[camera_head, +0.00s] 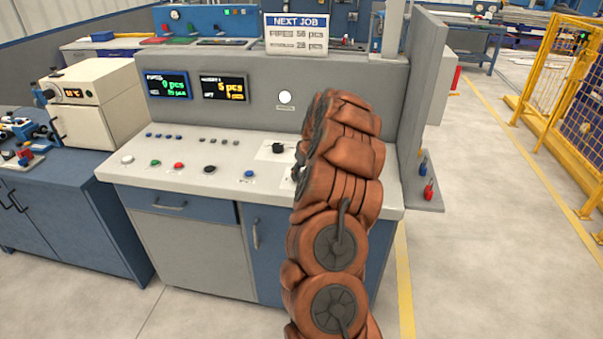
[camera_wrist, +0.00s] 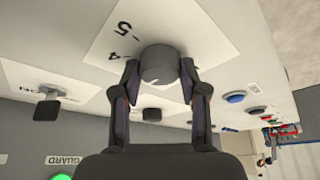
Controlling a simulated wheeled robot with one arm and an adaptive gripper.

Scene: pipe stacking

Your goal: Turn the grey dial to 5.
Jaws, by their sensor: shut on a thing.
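The grey dial (camera_wrist: 161,65) sits on a white plate (camera_wrist: 110,42) in the wrist view, with the marks 5 and 4 printed to its left. My gripper (camera_wrist: 160,76) has one finger on each side of the dial and is shut on it. The dial's pointer cannot be made out, so its setting is unclear. In the head view my arm covers most of this part of the console (camera_head: 150,170), and the dial cannot be made out there.
A black knob (camera_head: 277,148) sits on another white plate close by. Several coloured buttons, one blue (camera_head: 249,174), line the console top. Two display screens (camera_head: 225,88) and a NEXT JOB sign (camera_head: 296,34) stand behind. A grey side panel (camera_head: 415,105) rises to the right.

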